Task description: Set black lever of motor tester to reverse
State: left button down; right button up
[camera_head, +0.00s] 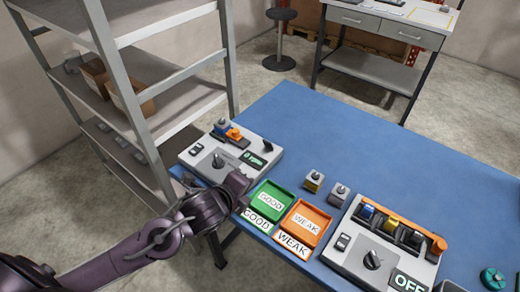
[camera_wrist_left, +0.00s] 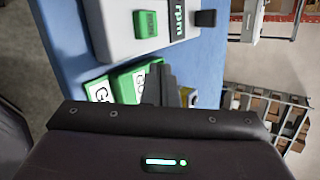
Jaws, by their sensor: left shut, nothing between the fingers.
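The motor tester (camera_head: 187,158) is a light grey box at the left end of the blue table, and part of it shows at the top of the left wrist view (camera_wrist_left: 107,30). The left wrist view shows an rpm display (camera_wrist_left: 180,20) and a black block (camera_wrist_left: 205,18). My left gripper (camera_head: 240,187) is shut and empty, just in front of the tester, apart from the knob. My right gripper is out of view.
A green GOOD tray (camera_head: 285,190) and an orange WEAK tray (camera_head: 322,212) lie right of my gripper. Two small blocks stand behind them. A second tester (camera_head: 345,262) reading OFF stands at right. A metal shelf rises at left. The table's far middle is clear.

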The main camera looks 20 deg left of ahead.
aim_at(267, 146)
pick_arm(q)
jog(key=w+m, duration=0.1)
jog(key=m, duration=0.3)
jog(key=w+a+r+m+t+h, duration=0.1)
jog(key=m, duration=0.3)
jog(key=w+a+r+m+h, duration=0.1)
jog(key=w+m, duration=0.1)
jog(key=m, duration=0.2)
jog(key=shift+a+r+m+t, duration=0.15)
jog(key=shift+r+m+t, duration=0.05)
jog(key=shift+m+t, duration=0.2)
jog(key=m, duration=0.2)
jog(key=a+m+h, duration=0.1)
jog(key=m, duration=0.1)
jog(key=shift+w+a+r, duration=0.1)
jog(key=shift+w+r, duration=0.25)
jog(key=shift+r, duration=0.05)
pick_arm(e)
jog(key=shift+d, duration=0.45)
pick_arm(q)
jog(key=shift+w, duration=0.1)
